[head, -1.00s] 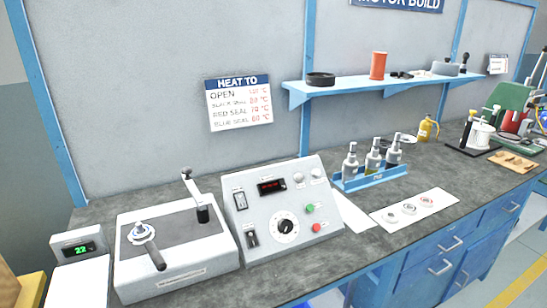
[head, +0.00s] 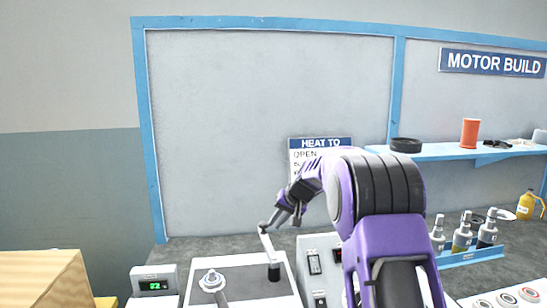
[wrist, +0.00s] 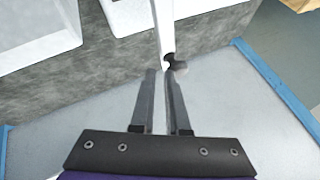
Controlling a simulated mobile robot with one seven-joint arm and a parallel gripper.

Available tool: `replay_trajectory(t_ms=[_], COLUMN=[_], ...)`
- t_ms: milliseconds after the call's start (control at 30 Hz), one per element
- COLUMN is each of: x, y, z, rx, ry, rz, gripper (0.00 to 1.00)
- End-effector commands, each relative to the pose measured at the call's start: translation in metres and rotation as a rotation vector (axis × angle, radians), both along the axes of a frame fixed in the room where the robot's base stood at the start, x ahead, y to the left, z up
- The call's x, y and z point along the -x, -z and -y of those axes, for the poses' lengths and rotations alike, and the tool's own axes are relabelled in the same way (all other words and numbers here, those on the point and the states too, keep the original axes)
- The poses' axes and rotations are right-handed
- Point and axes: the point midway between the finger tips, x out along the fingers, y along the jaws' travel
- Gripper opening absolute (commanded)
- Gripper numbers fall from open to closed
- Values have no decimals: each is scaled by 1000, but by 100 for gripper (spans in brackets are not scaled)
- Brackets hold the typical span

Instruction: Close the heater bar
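The heater bar (head: 266,248) stands raised on the heater at the bottom of the head view, leaning slightly left from its dark pivot. My gripper (head: 276,217) is close to the bar's upper end. In the wrist view the pale bar (wrist: 162,22) ends in a small dark knob (wrist: 169,59) just beyond my fingertips (wrist: 160,72). The heater's grey-topped box (head: 245,283) also carries a round metal part (head: 212,280) left of the bar's pivot.
A control box (head: 313,263) stands right of the heater, partly hidden by my arm. A small green-lit display (head: 154,284) is on the left. Bottles in a blue rack (head: 470,256) are at right. The wall panel (head: 230,130) rises behind the bench.

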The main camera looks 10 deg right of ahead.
Motion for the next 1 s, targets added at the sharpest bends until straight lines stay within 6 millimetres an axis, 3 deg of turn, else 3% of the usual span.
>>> replay_trajectory(t_ms=[33, 467, 1000], x=[-2, -5, 1], y=[6, 3, -1], z=[3, -10, -63], rx=[4, 1, 1], ry=[7, -98, -572], rz=[-1, 1, 4], gripper=[0, 0, 0])
